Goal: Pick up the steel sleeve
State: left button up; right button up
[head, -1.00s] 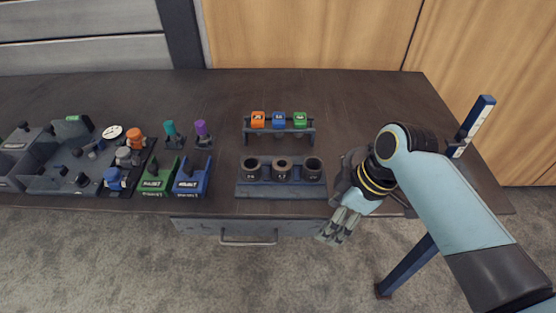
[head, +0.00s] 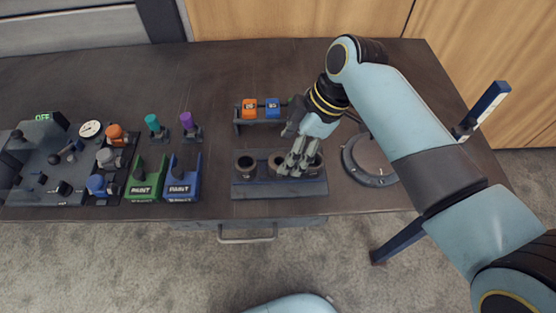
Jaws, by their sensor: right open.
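A dark holder block (head: 250,190) on the table carries three short round sleeves in a row. The left sleeve (head: 246,168) shows clearly. The middle sleeve (head: 276,160) is partly hidden by my right gripper's fingers, and the right sleeve (head: 316,166) is partly hidden too. I cannot tell by look which one is the steel sleeve. My right gripper (head: 291,170) is open, pointing down over the block between the middle and right sleeves. Whether it touches them is unclear. My left gripper is not in view.
A small rack behind the block holds an orange cube (head: 249,107) and a blue cube (head: 272,107). A round grey flange (head: 370,160) lies to the right.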

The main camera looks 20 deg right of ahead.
aim_at(279, 161)
jog(key=shift+w+a+f, duration=0.15)
jog(key=shift+f, duration=0.25)
jog(key=shift+w+f, duration=0.1)
jog(key=shift+f, duration=0.15)
jog(key=x, duration=0.4)
jog(key=shift+w+a+f+p, duration=0.15)
jog(key=shift+f+p, duration=0.15)
jog(key=shift+f, duration=0.05)
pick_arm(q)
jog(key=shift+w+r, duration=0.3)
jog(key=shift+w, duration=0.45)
pick_arm(e)
jog(key=c, duration=0.4)
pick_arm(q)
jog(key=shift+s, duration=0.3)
pick_arm(e)
grip_shut()
